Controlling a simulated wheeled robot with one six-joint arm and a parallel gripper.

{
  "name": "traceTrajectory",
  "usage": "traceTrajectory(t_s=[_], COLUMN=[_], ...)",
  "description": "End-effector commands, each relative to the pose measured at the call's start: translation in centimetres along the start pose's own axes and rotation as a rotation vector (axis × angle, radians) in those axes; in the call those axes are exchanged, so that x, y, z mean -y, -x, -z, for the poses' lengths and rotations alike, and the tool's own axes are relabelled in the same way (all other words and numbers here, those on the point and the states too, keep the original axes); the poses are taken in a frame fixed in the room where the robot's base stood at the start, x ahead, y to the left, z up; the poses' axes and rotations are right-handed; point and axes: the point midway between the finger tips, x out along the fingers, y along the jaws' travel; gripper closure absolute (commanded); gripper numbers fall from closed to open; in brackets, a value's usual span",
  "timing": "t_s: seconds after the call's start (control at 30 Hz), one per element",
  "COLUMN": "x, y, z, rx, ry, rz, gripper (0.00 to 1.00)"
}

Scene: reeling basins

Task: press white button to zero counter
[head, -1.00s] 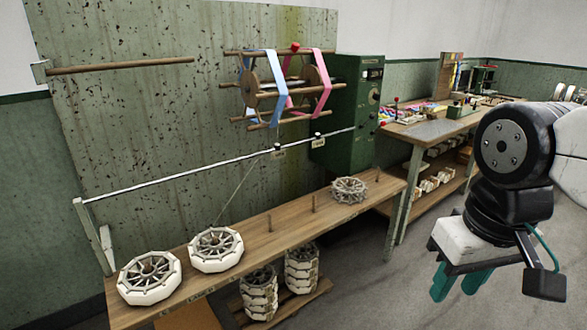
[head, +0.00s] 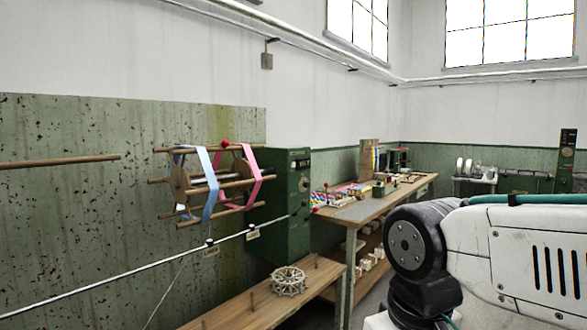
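A green machine cabinet (head: 280,205) stands at the end of the reel, against the wall panel. Its narrow right-hand face carries a small dark and pale panel (head: 300,164) near the top, with a round dial (head: 303,184) below it. I see this face at a steep slant, and it is too small to make out a white button or counter digits. My gripper is below the bottom edge of the head view; only my arm shows at the lower right, apart from the cabinet.
The wooden reel (head: 205,185) holds blue and pink bands left of the cabinet. A low bench (head: 250,308) with a pale spool (head: 288,281) runs in front. A worktable (head: 365,208) with coloured items stands right of the cabinet. A red-knobbed lever (head: 314,210) sticks out near the cabinet's front.

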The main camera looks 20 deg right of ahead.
Motion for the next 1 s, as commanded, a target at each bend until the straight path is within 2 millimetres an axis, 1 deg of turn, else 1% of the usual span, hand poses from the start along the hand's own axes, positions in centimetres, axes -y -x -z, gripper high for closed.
traceTrajectory(t_s=[0.23, 0.27, 0.3, 0.37, 1.0], x=[0.0, 0.0, 0.0, 0.0, 0.0], y=[0.0, 0.0, 0.0, 0.0, 0.0], z=[0.0, 0.0, 0.0, 0.0, 0.0], rx=[0.0, 0.0, 0.0, 0.0, 0.0], ry=[0.0, 0.0, 0.0, 0.0, 0.0], rz=[0.0, 0.0, 0.0, 0.0, 0.0], gripper=[0.64, 0.72, 0.83, 1.0, 1.0])
